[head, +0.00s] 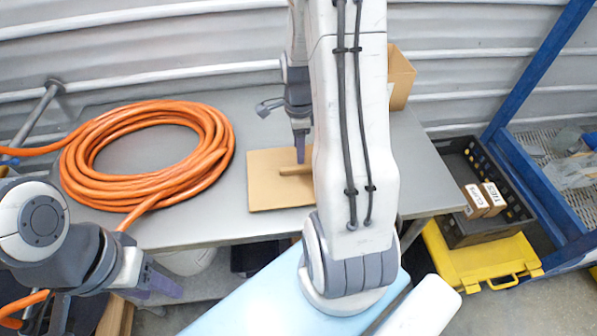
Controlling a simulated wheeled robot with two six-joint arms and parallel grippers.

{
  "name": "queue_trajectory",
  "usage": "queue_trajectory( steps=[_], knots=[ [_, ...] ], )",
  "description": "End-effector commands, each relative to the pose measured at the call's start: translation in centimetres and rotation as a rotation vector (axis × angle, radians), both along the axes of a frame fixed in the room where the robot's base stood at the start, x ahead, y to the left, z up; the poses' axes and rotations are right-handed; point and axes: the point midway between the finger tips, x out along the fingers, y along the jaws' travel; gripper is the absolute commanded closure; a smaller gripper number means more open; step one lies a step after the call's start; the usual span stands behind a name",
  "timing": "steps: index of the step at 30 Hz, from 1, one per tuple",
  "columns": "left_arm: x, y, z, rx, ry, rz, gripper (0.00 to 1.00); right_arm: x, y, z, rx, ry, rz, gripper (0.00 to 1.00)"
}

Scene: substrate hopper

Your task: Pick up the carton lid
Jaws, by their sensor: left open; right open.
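The carton lid (262,198) is a flat tan square with a raised strip handle (293,171). It lies on the grey table, and its right part is hidden behind my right arm. My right gripper (300,148) points down over the lid, with a finger tip close to the strip handle. I cannot tell whether it touches the handle. It is open, and part of it is hidden by my arm. My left gripper (155,283) is open and empty at the lower left, in front of the table edge and away from the lid.
A coiled orange hose (215,130) covers the table's left side. A brown carton (401,77) stands at the back right of the table (420,185). A black crate (475,234) with small boxes sits on a yellow case (470,263). A blue rack (535,75) stands at far right.

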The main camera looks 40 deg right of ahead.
Motion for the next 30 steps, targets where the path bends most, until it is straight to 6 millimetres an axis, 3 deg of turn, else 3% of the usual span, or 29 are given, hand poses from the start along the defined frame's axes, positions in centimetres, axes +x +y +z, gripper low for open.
queue_trajectory(
  steps=[19,29,30],
  knots=[
    [0.0,0.0,2.0,0.000,0.000,0.001,0.51,0.2,-0.2,-6.8,0.001,0.002,0.005,0.45],
    [0.0,0.0,2.0,0.000,0.000,0.001,0.51,0.3,-0.2,-7.5,-0.001,-0.002,0.006,0.45],
    [0.0,0.0,2.0,0.000,0.000,0.001,0.51,0.3,-0.2,-7.5,-0.001,-0.002,0.006,0.56]
  ],
)
